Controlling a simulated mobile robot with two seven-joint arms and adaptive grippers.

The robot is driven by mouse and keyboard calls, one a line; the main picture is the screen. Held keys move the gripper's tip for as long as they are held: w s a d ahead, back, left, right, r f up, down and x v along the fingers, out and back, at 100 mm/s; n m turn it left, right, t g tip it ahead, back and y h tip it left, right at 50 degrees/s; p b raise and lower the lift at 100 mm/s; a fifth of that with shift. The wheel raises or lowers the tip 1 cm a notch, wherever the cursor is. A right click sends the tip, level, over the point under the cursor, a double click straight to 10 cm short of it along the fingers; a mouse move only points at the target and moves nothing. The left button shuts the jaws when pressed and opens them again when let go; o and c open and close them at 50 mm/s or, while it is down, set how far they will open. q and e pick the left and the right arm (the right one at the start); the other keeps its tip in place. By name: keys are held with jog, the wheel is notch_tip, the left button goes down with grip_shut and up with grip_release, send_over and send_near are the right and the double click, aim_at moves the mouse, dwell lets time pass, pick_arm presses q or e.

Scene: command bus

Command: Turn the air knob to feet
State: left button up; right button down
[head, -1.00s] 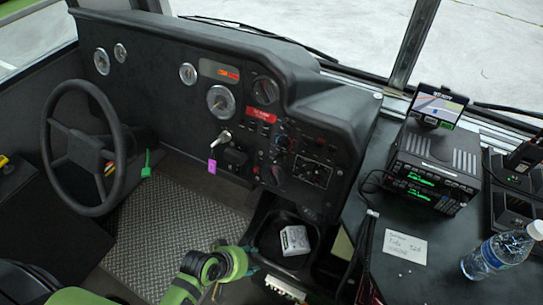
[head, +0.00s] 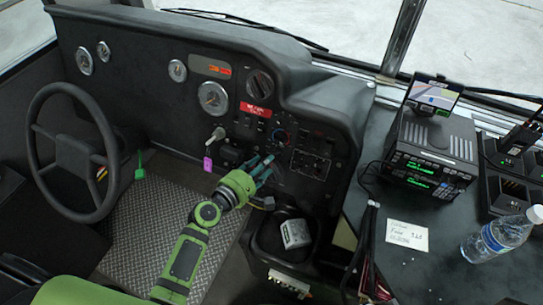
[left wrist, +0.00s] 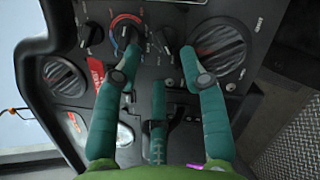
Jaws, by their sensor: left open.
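The dash has small black knobs beside the vents, but I cannot read which is marked air. In the left wrist view, a knob with a red and blue ring (left wrist: 128,28) is in the middle, a black knob (left wrist: 90,36) is left of it, and another black knob (left wrist: 163,40) is right of it. The ringed knob also shows in the head view (head: 281,136). My left gripper (left wrist: 160,58) is open, its two long fingers on either side of the right-hand knob; contact is unclear. In the head view the gripper (head: 264,167) reaches the dash. My right gripper is not in view.
Round vents (left wrist: 220,50) (left wrist: 60,76) flank the knobs. A key with a purple tag (head: 208,163) hangs left of my gripper. The steering wheel (head: 72,150) is further left. A white box (head: 294,233) sits in the bin below. A radio (head: 435,150) and bottle (head: 500,238) stand at right.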

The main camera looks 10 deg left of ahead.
aim_at(275, 155)
pick_arm(q)
jog(key=x, duration=0.4)
jog(key=shift+w+d+f, duration=0.15)
jog(key=shift+w+d, duration=0.05)
jog(key=shift+w, duration=0.15)
jog(key=shift+c, duration=0.4)
grip_shut()
